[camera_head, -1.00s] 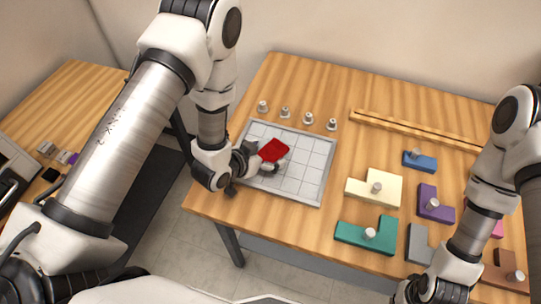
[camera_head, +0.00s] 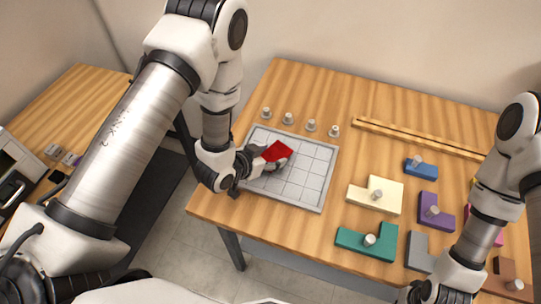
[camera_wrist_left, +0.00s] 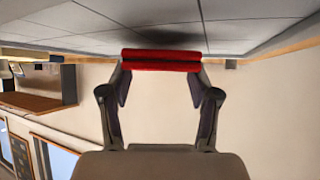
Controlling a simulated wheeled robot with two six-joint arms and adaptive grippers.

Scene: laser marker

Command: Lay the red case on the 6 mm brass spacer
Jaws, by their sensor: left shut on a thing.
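The red case (camera_head: 278,151) is a flat red piece over the pale gridded board in the head view. My left gripper (camera_head: 270,160) is shut on it. In the left wrist view the red case (camera_wrist_left: 160,60) shows edge-on as a wide bar between the fingertips, with the grid squares beyond it. I cannot tell how high it is above the board. My right gripper (camera_head: 430,292) is at the bottom edge of the head view, partly cut off, and its jaws cannot be made out. I cannot make out a brass spacer in either view.
The gridded board (camera_head: 313,188) has a raised grey rim. Several small grey pegs (camera_head: 288,118) stand behind it. Several coloured blocks with knobs, such as the cream one (camera_head: 384,190) and the teal one (camera_head: 383,243), fill the table's right. A wooden strip (camera_head: 420,138) lies behind them.

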